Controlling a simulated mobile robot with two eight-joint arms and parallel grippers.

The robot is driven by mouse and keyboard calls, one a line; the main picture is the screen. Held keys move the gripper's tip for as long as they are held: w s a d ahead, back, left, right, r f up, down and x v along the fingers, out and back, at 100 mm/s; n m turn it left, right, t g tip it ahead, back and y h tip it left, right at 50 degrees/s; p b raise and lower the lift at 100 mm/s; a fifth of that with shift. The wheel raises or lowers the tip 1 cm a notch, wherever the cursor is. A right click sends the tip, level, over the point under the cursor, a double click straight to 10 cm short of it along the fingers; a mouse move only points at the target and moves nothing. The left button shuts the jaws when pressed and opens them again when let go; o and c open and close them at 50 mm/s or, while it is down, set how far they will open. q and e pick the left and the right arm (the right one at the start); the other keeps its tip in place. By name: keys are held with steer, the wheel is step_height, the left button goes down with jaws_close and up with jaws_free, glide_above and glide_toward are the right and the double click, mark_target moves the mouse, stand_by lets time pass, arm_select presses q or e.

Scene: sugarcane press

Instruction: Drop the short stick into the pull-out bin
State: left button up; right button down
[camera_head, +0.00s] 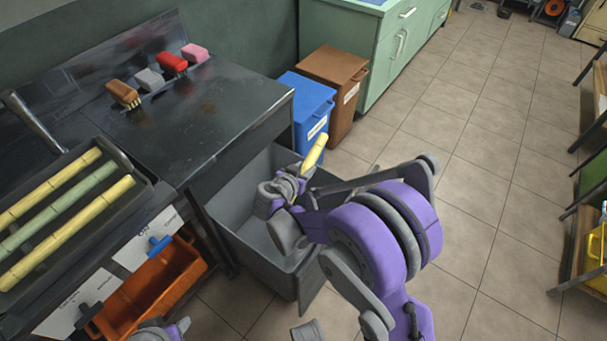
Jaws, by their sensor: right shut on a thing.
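My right gripper (295,183) is shut on a short yellow stick (315,153). The stick tilts up to the right, and its lower end is hidden by the gripper. The grey pull-out bin (240,232) stands open below the dark metal counter. In the picture the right gripper overlaps the bin's right side; its exact height above the bin is hard to tell. Part of my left gripper (165,331) shows at the bottom edge, cut off, so its jaws cannot be judged.
A tray (150,200) with yellow and green cane sticks lies at the left. Several brushes, one of them red (172,62), sit on the counter (225,120). An orange bin (150,290) is at lower left. Blue (308,100) and brown (335,70) bins stand behind the pull-out bin.

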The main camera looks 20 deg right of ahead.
step_height(320, 180, down, 6)
steer(key=b, duration=0.3)
steer(key=shift+r+b, duration=0.1)
steer(key=shift+b, duration=0.25)
steer(key=shift+c, duration=1.9)
jaws_free()
steer(key=p+v, duration=0.1)
steer(key=v, duration=0.9)
steer(key=shift+s+a+r+p, duration=0.15)
steer(key=shift+s+a+p, duration=0.1)
steer(key=shift+p, duration=0.15)
